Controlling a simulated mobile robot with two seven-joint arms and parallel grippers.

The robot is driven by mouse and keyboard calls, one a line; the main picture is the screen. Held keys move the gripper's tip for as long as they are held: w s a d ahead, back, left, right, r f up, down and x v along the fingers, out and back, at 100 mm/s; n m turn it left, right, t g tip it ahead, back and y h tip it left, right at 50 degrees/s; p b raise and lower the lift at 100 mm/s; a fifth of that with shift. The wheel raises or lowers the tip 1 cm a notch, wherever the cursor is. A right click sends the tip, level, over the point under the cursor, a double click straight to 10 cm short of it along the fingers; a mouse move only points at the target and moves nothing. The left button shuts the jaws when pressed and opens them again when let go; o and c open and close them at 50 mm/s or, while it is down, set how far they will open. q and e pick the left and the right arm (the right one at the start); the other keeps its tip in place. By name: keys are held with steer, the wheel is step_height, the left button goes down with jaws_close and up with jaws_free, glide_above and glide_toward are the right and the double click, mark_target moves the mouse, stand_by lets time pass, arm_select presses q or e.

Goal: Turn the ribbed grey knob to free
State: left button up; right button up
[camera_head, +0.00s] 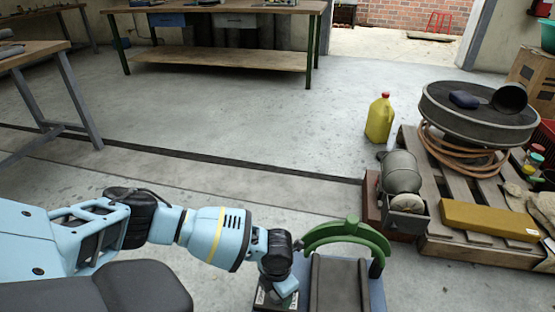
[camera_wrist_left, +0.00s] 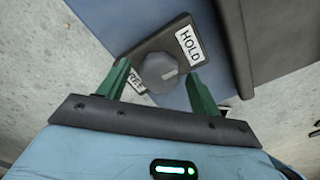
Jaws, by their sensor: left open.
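The ribbed grey knob (camera_wrist_left: 158,72) sits on a dark plate (camera_wrist_left: 160,42) on the blue side of the sheet roll machine (camera_head: 377,293). A white HOLD label (camera_wrist_left: 190,46) is at its upper right in the left wrist view. A second label (camera_wrist_left: 137,84), partly hidden by a finger, is at its lower left. My left gripper (camera_wrist_left: 158,70) is open, with one green finger on each side of the knob; I cannot tell whether they touch it. In the head view my left wrist (camera_head: 276,262) hides the knob. My right gripper is not in view.
A green arch (camera_head: 347,232) and dark rolls (camera_head: 340,285) stand right of my left wrist. Beyond are a grey motor (camera_head: 400,172), a yellow jug (camera_head: 379,119) and a loaded pallet (camera_head: 475,253). The floor ahead is clear up to a workbench (camera_head: 220,59).

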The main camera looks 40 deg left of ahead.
arm_select(q)
steer(key=c, duration=1)
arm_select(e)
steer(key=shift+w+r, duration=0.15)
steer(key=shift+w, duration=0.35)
